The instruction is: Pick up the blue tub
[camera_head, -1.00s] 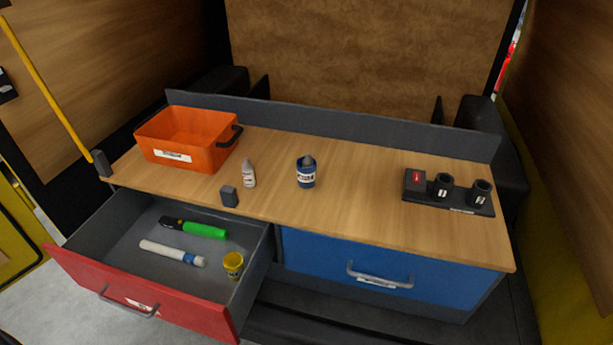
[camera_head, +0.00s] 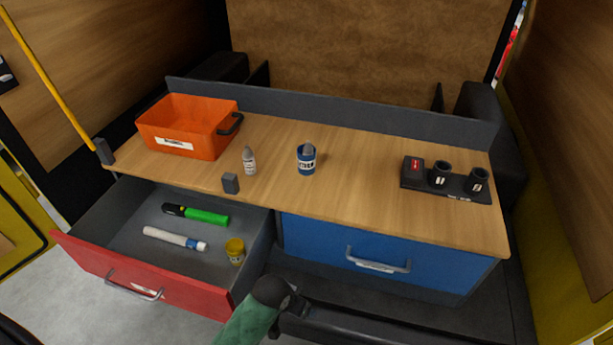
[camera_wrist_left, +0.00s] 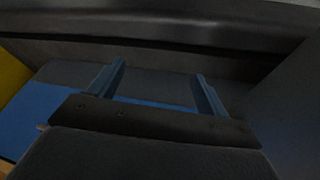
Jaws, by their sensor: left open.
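The blue tub (camera_head: 306,166) stands upright on the wooden bench top, near its middle. It has a white label, and something grey shows at its top. My left gripper (camera_head: 294,304) is low in front of the bench, below the blue drawer's left end, well apart from the tub. In the left wrist view its two fingers (camera_wrist_left: 160,70) are spread with nothing between them, and the tub does not show there. My right gripper is in neither view.
A white bottle (camera_head: 249,160) and a small grey block (camera_head: 230,184) stand left of the tub. An orange bin (camera_head: 190,140) is farther left. A black holder (camera_head: 452,185) is at right. The red drawer (camera_head: 130,282) is open; the blue drawer (camera_head: 350,252) is shut.

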